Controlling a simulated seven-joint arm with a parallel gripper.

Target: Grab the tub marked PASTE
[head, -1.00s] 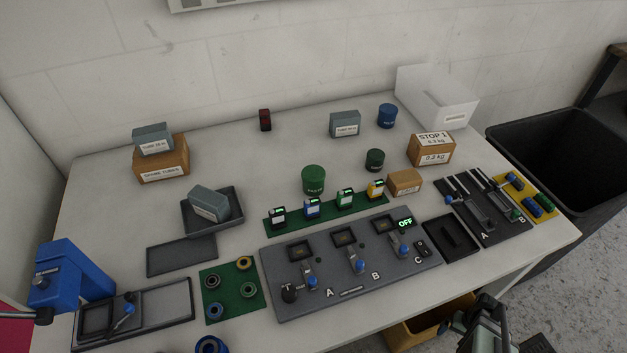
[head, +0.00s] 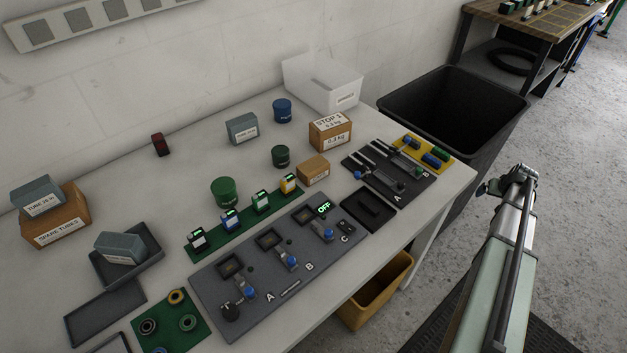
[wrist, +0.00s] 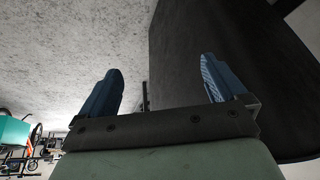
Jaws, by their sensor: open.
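Three round tubs stand on the white workbench: a large green tub (head: 224,190), a smaller dark green tub (head: 280,156) and a blue tub (head: 283,110) near the back. Their labels are too small to read, so I cannot tell which one is marked PASTE. My gripper (wrist: 160,85) shows in the wrist view with its two blue fingers wide apart and nothing between them. In the head view my arm is at the right, over the floor beside the bench, well away from the tubs.
A black bin (head: 450,100) stands at the bench's right end. A white bin (head: 322,84), a STOP 1 box (head: 330,132), a small brown box (head: 313,170) and a grey box (head: 242,128) are near the tubs. A switch panel (head: 275,262) lies in front.

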